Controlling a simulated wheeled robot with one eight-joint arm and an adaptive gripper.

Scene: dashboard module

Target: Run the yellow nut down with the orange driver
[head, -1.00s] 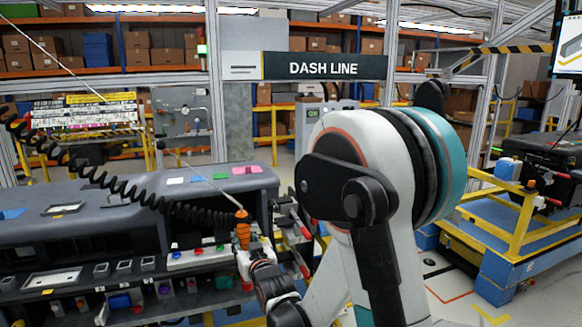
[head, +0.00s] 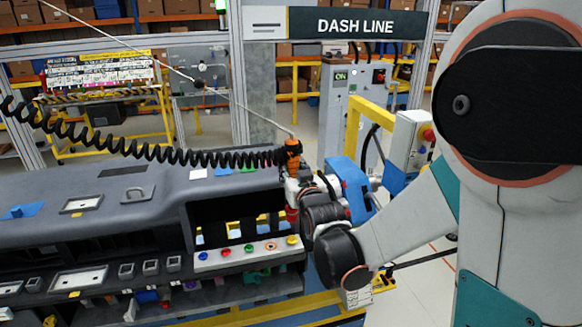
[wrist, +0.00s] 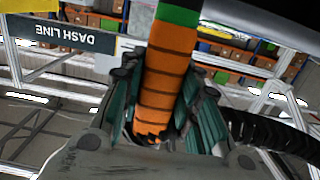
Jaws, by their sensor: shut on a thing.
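The orange driver (head: 292,156) is upright, held in my gripper (head: 293,174) at the right end of the dashboard. In the wrist view its orange, black-banded body (wrist: 168,75) with a green collar lies between my gripper's fingers (wrist: 165,125), which are closed around it. A red part shows under the gripper, above the yellow nut (head: 292,240). The yellow nut is at the right end of a white strip (head: 235,260). A gap shows between that red part and the nut. The driver's bit cannot be made out.
The strip also carries blue, red, green and orange pieces left of the yellow one. A black coiled hose (head: 130,150) and a thin cable run left from the driver. The dark dashboard (head: 110,205) fills the left. A yellow-framed station (head: 352,135) stands behind.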

